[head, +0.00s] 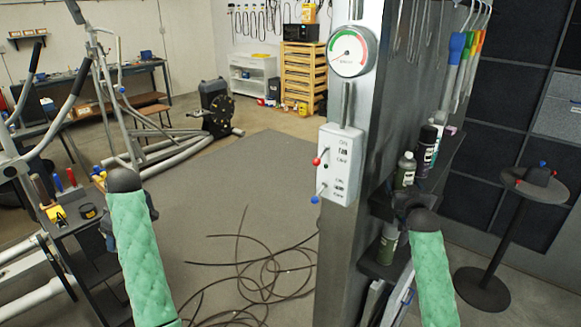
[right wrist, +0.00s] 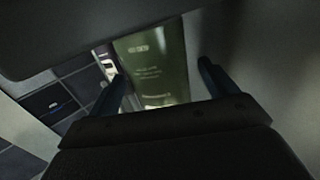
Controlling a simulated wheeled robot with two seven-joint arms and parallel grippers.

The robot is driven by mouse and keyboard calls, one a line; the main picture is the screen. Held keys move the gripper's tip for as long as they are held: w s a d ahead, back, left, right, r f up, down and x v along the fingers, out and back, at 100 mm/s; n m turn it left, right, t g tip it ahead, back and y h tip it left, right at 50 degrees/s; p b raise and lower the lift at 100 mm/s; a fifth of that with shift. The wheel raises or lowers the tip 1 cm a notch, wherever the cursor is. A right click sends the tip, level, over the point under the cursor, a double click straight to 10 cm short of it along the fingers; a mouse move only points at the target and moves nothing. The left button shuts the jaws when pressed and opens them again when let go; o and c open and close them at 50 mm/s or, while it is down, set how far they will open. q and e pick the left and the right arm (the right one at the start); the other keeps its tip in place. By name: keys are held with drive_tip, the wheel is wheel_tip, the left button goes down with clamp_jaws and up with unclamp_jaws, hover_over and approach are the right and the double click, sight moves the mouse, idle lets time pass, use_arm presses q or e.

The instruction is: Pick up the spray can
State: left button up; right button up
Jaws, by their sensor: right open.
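A dark can with a purple and white label (head: 425,150), which looks like a spray can, stands upright on the column's upper shelf. A green bottle (head: 405,170) stands beside it, and another green container (head: 388,245) is on the lower shelf. My right gripper (head: 402,203) is at the shelves, partly hidden by its green-sleeved arm. In the right wrist view its open fingers (right wrist: 157,82) stand either side of a green container with white print (right wrist: 155,62); I cannot tell which one. My left gripper (head: 108,226) is mostly hidden behind its arm.
The grey column (head: 345,235) carries a gauge (head: 351,51) and a switch box (head: 340,163) with red and blue knobs. Cables (head: 255,275) lie loosely on the floor mat. A round stand (head: 535,188) is at the right. Brushes (head: 462,65) hang above the shelves.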

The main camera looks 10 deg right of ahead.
sight(407, 155)
use_arm(q)
drive_tip(key=shift+r+p, duration=0.45)
drive_tip(key=shift+r, duration=0.35)
use_arm(e)
drive_tip(key=shift+r+x, duration=0.2)
drive_tip(key=shift+x, duration=0.85)
drive_tip(key=shift+w+d+f, duration=0.1)
drive_tip(key=shift+w+f, duration=0.1)
drive_tip(key=shift+w, duration=0.25)
drive_tip(key=shift+r, duration=0.1)
drive_tip(key=c, duration=1.2)
drive_tip(key=shift+r, duration=0.1)
